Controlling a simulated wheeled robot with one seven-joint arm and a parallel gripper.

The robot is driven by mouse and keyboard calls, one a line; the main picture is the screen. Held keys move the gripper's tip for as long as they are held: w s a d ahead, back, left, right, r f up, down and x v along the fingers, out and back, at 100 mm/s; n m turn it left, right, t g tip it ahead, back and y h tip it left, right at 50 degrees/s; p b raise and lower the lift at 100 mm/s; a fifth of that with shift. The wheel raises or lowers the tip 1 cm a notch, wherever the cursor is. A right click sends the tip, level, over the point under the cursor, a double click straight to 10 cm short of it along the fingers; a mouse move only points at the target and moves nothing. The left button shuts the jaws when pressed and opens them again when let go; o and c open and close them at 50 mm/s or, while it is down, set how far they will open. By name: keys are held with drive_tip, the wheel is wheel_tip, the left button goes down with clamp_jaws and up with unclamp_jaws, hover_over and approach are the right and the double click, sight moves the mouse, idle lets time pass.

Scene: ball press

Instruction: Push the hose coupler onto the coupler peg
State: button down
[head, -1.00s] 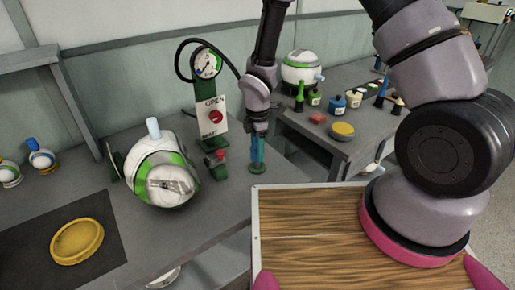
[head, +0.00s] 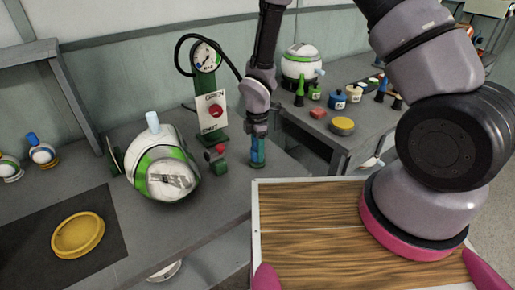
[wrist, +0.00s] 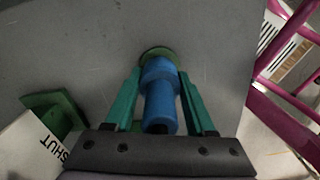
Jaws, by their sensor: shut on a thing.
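The hose coupler (wrist: 161,103) is a blue cylinder with a wider collar, held upright between the two green fingers of my gripper (wrist: 162,100). It also shows in the head view (head: 258,152), below my wrist. A round green base (wrist: 157,51), apparently that of the coupler peg, sits at the coupler's far end in the wrist view. In the head view the base (head: 257,166) stands on the grey bench, directly under the coupler. The peg's shaft is hidden, and I cannot tell how far the coupler sits over it.
A green stand with a gauge (head: 206,56) and an OPEN/SHUT panel (head: 212,112) is left of my gripper, with a red-knobbed valve (head: 219,150) close by. A white-green sphere (head: 162,172) and a yellow dish (head: 77,235) lie further left. The bench edge is near on the right.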

drive_tip(key=shift+f, duration=0.3)
drive_tip(key=shift+c, duration=0.8)
unclamp_jaws()
wheel_tip(320, 180, up, 11)
drive_tip(key=shift+f, duration=0.1)
